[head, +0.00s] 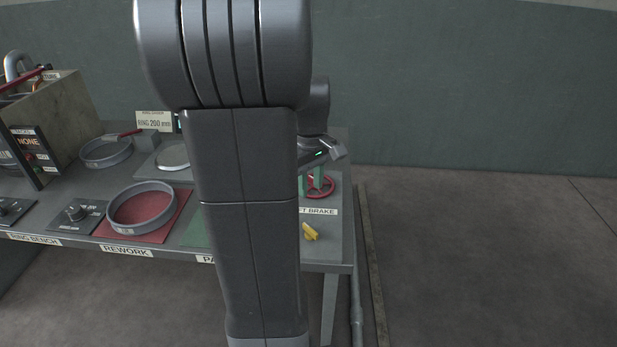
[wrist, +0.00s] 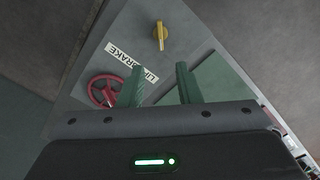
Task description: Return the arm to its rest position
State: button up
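My arm stands large and dark grey through the middle of the head view, bent over the right part of the bench, and hides part of it. My gripper (head: 311,184) points down over the right end of the bench, near the red handwheel (head: 321,187). In the wrist view, the green fingers of my gripper (wrist: 161,84) stand apart with nothing between them. The red handwheel (wrist: 103,91) lies left of the fingers there, partly hidden by one. I cannot tell whether a finger touches it.
A yellow handle (head: 309,231) sits near the "LIFT BRAKE" label (head: 320,211). A grey ring (head: 141,207) lies on the red rework mat (head: 112,229); another ring (head: 106,152) lies behind. A box-like fixture (head: 62,110) stands at left. Floor right of the bench is clear.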

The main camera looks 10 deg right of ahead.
notch_tip(320, 180, down, 14)
jog(key=shift+r+b, duration=0.1)
jog(key=shift+b, duration=0.3)
dwell(0.6)
jog(key=shift+m, duration=0.3)
jog(key=m, duration=0.4)
jog(key=shift+m, duration=0.3)
jog(key=shift+m+p, duration=0.4)
jog(key=shift+m, duration=1.9)
